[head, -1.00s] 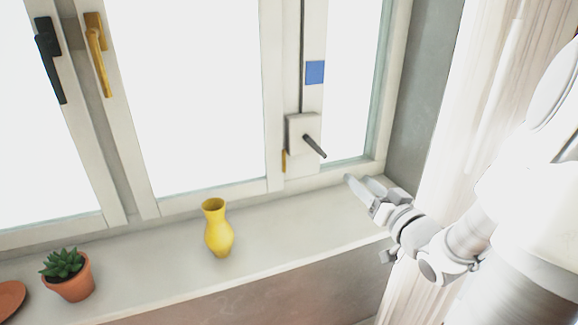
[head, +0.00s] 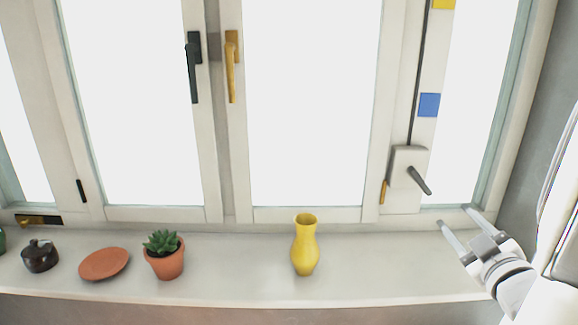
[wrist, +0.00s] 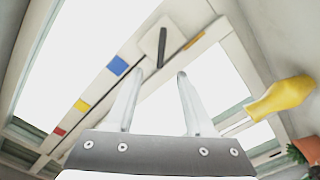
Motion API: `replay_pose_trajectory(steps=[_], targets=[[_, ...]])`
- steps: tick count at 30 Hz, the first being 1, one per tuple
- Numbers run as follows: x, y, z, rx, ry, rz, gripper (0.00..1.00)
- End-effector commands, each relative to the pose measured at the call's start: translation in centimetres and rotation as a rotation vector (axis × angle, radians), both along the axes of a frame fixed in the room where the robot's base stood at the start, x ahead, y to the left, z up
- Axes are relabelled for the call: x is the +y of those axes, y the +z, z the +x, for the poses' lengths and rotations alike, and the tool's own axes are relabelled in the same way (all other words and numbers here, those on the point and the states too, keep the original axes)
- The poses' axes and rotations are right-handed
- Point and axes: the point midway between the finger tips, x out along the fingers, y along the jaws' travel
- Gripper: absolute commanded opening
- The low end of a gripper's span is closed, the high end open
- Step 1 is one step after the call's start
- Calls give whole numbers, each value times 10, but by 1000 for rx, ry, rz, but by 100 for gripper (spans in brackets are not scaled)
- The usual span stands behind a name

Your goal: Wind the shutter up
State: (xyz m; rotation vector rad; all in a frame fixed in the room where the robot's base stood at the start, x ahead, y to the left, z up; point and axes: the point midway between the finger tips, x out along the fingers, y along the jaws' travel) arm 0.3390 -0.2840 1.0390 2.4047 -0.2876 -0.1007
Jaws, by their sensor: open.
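The shutter winder is a pale box (head: 408,160) on the right window post, with a dark crank handle (head: 420,180) slanting down to the right. A dark line runs up the post from the box. In the wrist view the box (wrist: 150,38) and crank (wrist: 162,48) show just beyond the fingertips. My gripper (head: 454,216) is open and empty, below and to the right of the crank, apart from it. The wrist view shows both fingers spread (wrist: 159,74). No shutter slats are visible.
A blue square (head: 429,105) and yellow square (head: 443,3) mark the post; a red one (wrist: 60,131) shows in the wrist view. A yellow vase (head: 305,246), potted succulent (head: 165,262), plate (head: 104,264) and dark pot (head: 40,256) stand on the sill (head: 380,285).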

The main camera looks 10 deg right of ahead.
Motion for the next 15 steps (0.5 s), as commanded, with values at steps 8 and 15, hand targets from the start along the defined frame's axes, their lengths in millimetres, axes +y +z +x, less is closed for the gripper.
replay_pose_trajectory(steps=[8, 15], targets=[[-2, 4, 13, 1, 2, 7, 54], [-3, 4, 25, 1, 3, 7, 54]])
